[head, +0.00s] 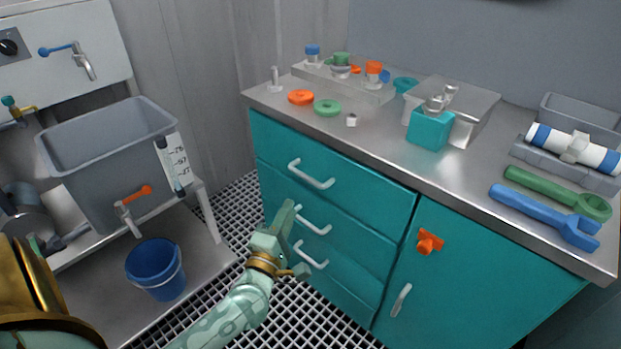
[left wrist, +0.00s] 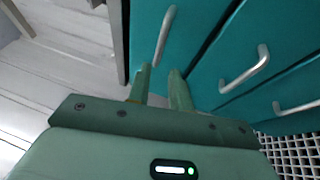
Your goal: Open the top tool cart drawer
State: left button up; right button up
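The teal tool cart has three stacked drawers on its left side. The top drawer (head: 345,190) looks shut, its front flush with the cart. Its silver bar handle (head: 311,175) is bare in the head view; it also shows in the left wrist view (left wrist: 165,36), just beyond the fingertips. My left gripper (head: 296,238) is in front of the drawers, lower in the picture than the top handle. In the left wrist view its two fingers (left wrist: 159,78) are apart with nothing between them, short of the handle. My right gripper is not in view.
Lower handles (head: 314,220) (head: 312,255) are close to my left gripper. Rings, jars and wrenches (head: 545,213) lie on the steel worktop (head: 390,140). A grey sink (head: 105,160) and a blue bucket (head: 156,270) stand at left. Grated floor (head: 235,210) lies between.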

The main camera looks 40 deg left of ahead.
aim_at(304, 175)
pick_arm(q)
jog(key=b+x, duration=0.1)
jog(key=x, duration=0.9)
jog(key=shift+w+a, duration=0.1)
jog(key=shift+w, duration=0.2)
jog(key=shift+w+a+r, duration=0.1)
jog(key=shift+w, duration=0.2)
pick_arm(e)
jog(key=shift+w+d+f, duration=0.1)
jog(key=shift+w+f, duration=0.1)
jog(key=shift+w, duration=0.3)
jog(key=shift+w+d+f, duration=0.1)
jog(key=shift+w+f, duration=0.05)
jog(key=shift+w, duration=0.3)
pick_arm(q)
grip_shut()
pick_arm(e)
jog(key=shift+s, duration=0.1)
